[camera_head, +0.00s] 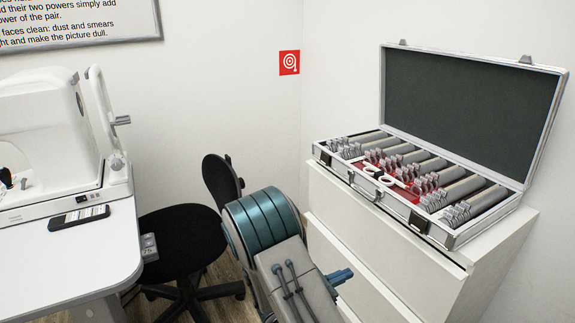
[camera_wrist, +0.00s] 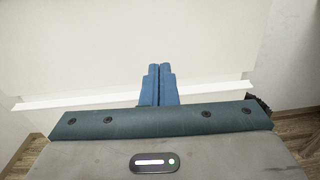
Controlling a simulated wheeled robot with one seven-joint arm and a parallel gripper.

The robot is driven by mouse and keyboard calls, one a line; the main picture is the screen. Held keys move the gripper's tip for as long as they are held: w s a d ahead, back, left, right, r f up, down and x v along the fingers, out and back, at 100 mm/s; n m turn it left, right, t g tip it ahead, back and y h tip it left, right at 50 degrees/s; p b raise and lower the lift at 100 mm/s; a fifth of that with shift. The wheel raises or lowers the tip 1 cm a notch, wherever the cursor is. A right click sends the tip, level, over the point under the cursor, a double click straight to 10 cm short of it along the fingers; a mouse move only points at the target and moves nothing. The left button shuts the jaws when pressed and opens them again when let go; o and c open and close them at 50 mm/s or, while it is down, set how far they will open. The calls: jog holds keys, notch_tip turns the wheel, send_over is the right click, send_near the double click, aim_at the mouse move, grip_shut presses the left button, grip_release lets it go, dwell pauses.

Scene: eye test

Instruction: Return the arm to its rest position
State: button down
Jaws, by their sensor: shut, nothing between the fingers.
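My gripper (camera_wrist: 159,80) shows in the wrist view with its two blue fingers pressed together and nothing between them. It points at a plain pale surface crossed by a white ledge. In the head view my arm is folded in the lower middle, in front of the white drawer cabinet (camera_head: 345,262). The blue gripper fingers (camera_head: 342,276) show there at the arm's right side, close to the cabinet front in the picture. The gap between them and the cabinet cannot be told.
An open lens case (camera_head: 447,236) with several rows of lenses stands on the cabinet. A black chair (camera_head: 180,235) is left of my arm. A white table (camera_head: 70,262) at the left bears a white instrument (camera_head: 50,205) and a dark handheld device (camera_head: 79,217).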

jog(key=s+d+r+m+g+y+p, duration=0.4)
jog(key=s+r+m+g+y+p, duration=0.3)
jog(key=s+r+m, duration=0.55)
jog(key=s+a+r+m+t+y+p, duration=0.1)
jog(key=s+a+r+m+y+p, duration=0.1)
jog(key=s+a+r+m+y, duration=0.2)
jog(key=s+a+r+m+t+y+p, duration=0.2)
jog(key=s+a+r+m+y+p, duration=0.1)
jog(key=r, duration=0.8)
jog(key=s+a+m+y, duration=0.1)
jog(key=s+m+y, duration=0.1)
jog(key=m, duration=0.1)
jog(key=shift+a+r+y, duration=0.25)
jog(key=shift+r+y, duration=0.05)
jog(key=shift+s, duration=0.1)
